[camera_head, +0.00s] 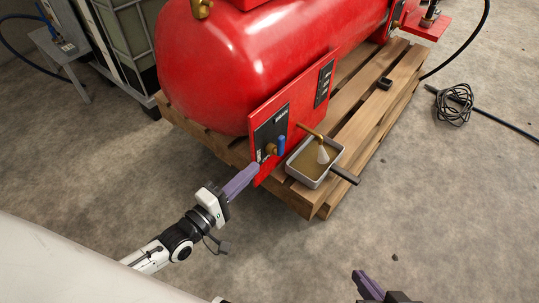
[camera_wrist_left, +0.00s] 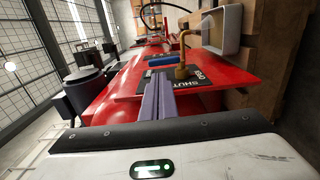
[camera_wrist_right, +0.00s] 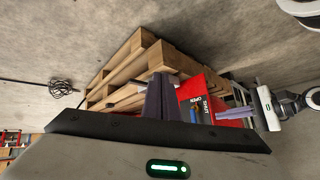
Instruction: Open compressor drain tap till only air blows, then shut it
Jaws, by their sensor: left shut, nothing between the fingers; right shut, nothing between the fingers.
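The red compressor tank (camera_head: 235,60) carries a red panel (camera_head: 262,172) with a black SHUT/OPEN label plate (camera_wrist_left: 212,76). The drain tap's blue lever (camera_head: 281,144) sits on brass at this plate; it also shows in the left wrist view (camera_wrist_left: 162,61). A brass outlet pipe (camera_head: 311,131) bends over a grey tray of brownish liquid, and a pale whitish spray (camera_head: 323,154) fans down from it. My left gripper (camera_head: 254,170) is shut and empty, its tips close to the panel, apart from the lever. My right gripper (camera_head: 360,275) is shut and empty, low and away from the panel.
The tray (camera_head: 297,174) rests on the wooden pallet (camera_head: 365,100) under the tank, its dark handle pointing right. A coiled black cable (camera_head: 457,97) lies on the floor at right. A caged container (camera_head: 125,40) stands at back left. The foreground concrete is mostly clear.

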